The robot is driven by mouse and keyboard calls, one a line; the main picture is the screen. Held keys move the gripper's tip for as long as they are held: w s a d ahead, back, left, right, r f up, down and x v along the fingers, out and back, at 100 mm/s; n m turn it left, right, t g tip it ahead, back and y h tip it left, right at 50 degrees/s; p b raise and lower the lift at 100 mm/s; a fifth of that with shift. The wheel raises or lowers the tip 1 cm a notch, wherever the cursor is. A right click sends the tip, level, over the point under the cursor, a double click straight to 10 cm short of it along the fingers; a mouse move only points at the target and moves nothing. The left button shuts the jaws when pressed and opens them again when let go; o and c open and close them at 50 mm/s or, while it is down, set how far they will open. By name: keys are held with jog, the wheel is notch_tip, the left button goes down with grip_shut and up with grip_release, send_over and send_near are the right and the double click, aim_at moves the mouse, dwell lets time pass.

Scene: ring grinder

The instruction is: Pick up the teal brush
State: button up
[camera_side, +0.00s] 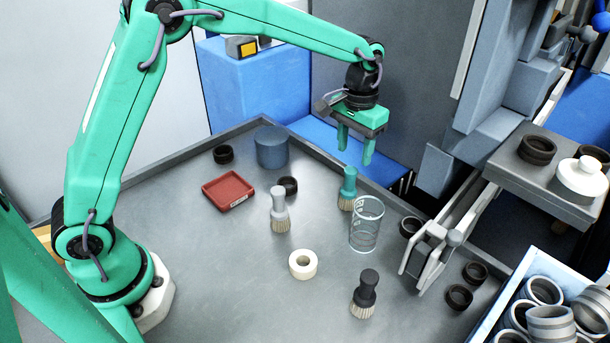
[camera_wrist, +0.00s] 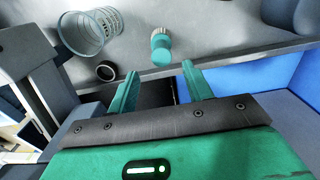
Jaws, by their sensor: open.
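The teal brush (camera_side: 348,189) stands upright on the grey tray, bristles down, just left of and behind the clear beaker. It also shows in the wrist view (camera_wrist: 161,48), beyond my fingertips and roughly centred between them. My gripper (camera_side: 356,155) is open and empty, its two green fingers pointing down above the brush and apart from it. Both fingers (camera_wrist: 158,78) show in the wrist view with a clear gap between them.
The clear beaker (camera_side: 366,225) stands close to the brush. A grey brush (camera_side: 279,211), a black brush (camera_side: 365,294), a white tape roll (camera_side: 303,264), a red dish (camera_side: 229,192) and a blue-grey cylinder (camera_side: 272,147) stand around. The tray's raised rim (camera_side: 390,200) runs behind the brush.

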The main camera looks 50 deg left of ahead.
aim_at(351, 170)
jog(key=shift+f, duration=1.3)
jog(key=shift+f, duration=0.1)
jog(key=shift+a+f, duration=0.1)
jog(key=shift+f, duration=2.45)
grip_shut()
jog(key=shift+r, duration=0.1)
jog(key=shift+r, duration=5)
